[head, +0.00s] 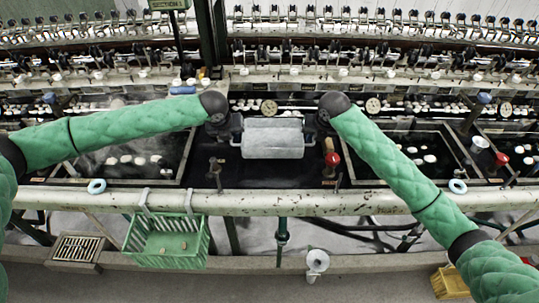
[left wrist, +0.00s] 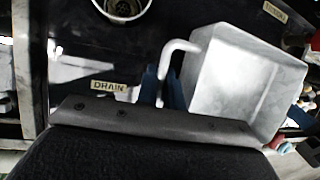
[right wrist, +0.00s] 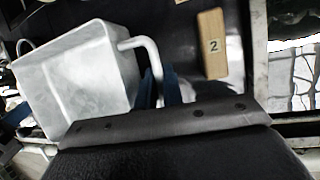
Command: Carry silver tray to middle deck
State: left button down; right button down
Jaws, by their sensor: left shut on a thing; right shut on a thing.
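The silver tray (head: 273,138) is a deep metal box with a bent handle at each end. It is held between my two grippers over the dark middle deck (head: 262,175) in the head view. My left gripper (left wrist: 165,88) is shut on the tray's handle at one end, and the tray (left wrist: 232,85) shows empty inside. My right gripper (right wrist: 160,88) is shut on the handle at the other end, beside the tray (right wrist: 75,75). In the head view the fingertips are too small to make out. I cannot tell whether the tray's underside touches the deck.
Basins with white cocoons (head: 125,160) lie on both sides. A red-topped object (head: 332,160) stands right of the tray. A wooden block marked 2 (right wrist: 212,45) and a DRAIN label (left wrist: 109,87) are nearby. A green basket (head: 167,243) hangs on the front rail (head: 300,203).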

aim_at(236, 150)
pick_arm(q)
jog(key=shift+w+a+f, duration=0.1)
jog(key=shift+a, duration=0.2)
pick_arm(e)
jog(key=shift+w+f, duration=0.1)
pick_arm(q)
jog(key=shift+f, duration=0.2)
pick_arm(e)
jog(key=shift+f, duration=0.15)
